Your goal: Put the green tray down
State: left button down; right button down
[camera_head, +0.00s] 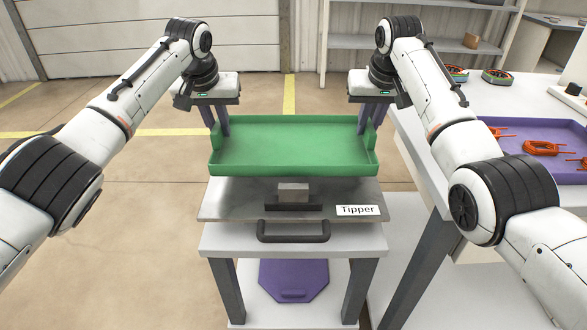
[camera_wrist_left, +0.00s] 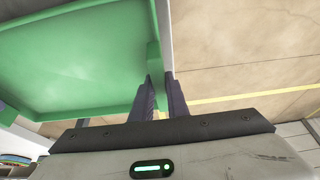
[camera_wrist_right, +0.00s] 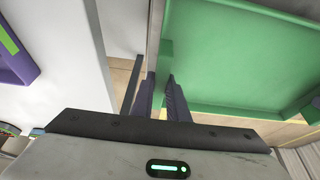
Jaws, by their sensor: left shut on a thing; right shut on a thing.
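The green tray (camera_head: 290,150) is level and empty, between my two grippers above the tipper (camera_head: 230,203), a grey plate labelled "Tipper" on a small white stand. My left gripper (camera_head: 221,131) is shut on the tray's left wall; the left wrist view shows its fingers on either side of the green rim (camera_wrist_left: 154,50). My right gripper (camera_head: 366,127) is shut on the tray's right wall, and the right wrist view shows the rim (camera_wrist_right: 165,65) between its fingers. A grey block (camera_head: 293,192) shows on the plate under the tray's front edge. Whether the tray touches it I cannot tell.
A black handle (camera_head: 293,231) sticks out at the tipper's front. A purple piece (camera_head: 293,280) lies on the stand's lower shelf. At right, a white table (camera_head: 425,120) holds a purple tray (camera_head: 500,125) with orange parts (camera_head: 541,148). The floor at left is clear.

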aim_at(223, 147)
pick_arm(q)
jog(key=shift+f, duration=0.15)
pick_arm(e)
jog(key=shift+f, duration=0.1)
